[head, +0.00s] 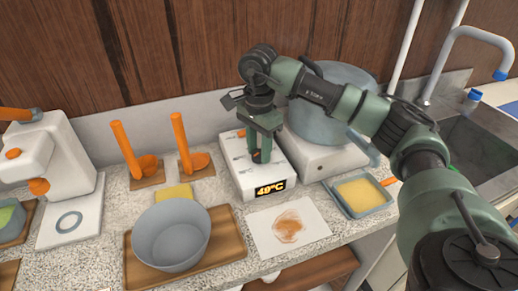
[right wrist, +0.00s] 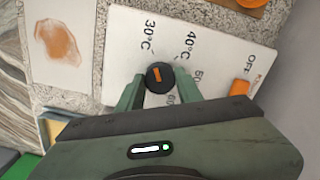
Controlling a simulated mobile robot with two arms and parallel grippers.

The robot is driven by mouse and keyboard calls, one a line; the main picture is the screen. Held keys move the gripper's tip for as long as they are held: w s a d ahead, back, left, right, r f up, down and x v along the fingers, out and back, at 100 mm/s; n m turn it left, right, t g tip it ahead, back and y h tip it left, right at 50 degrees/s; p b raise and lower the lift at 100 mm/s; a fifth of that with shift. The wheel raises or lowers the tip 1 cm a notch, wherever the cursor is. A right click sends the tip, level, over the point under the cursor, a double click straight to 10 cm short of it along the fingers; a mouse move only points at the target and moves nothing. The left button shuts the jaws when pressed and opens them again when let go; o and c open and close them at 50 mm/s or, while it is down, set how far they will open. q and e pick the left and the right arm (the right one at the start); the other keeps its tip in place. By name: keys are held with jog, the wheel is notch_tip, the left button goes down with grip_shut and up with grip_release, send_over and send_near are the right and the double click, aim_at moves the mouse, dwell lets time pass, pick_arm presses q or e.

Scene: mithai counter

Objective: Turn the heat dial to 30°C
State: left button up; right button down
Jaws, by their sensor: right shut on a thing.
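The heat dial (right wrist: 160,77) is a round black knob with a short orange mark, on a white heater unit (right wrist: 117,60). Printed labels near it read OFF, 30°C, 40°C and, partly covered, 50 and 60. In the head view the unit's display (head: 270,187) reads 49°C. My right gripper (head: 262,150) points down over the unit and is shut on the dial. In the right wrist view its green fingers (right wrist: 157,92) stand on either side of the knob. In the head view the gripper partly hides the dial. My left gripper is not in view.
A large grey pot (head: 330,110) stands behind and right of my gripper. A stained white sheet (head: 287,228) lies in front of the unit, with a yellow-filled tray (head: 385,207) to its right. A grey bowl (head: 170,237) on a wooden board stands to the left.

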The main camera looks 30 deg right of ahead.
aim_at(259, 153)
jog(key=c, duration=0.9)
grip_release()
jog(key=shift+r, duration=0.1)
jog(key=shift+c, duration=0.2)
notch_tip(259, 153, up, 8)
jog(key=shift+f+b, duration=0.1)
jog(key=shift+b, duration=0.4)
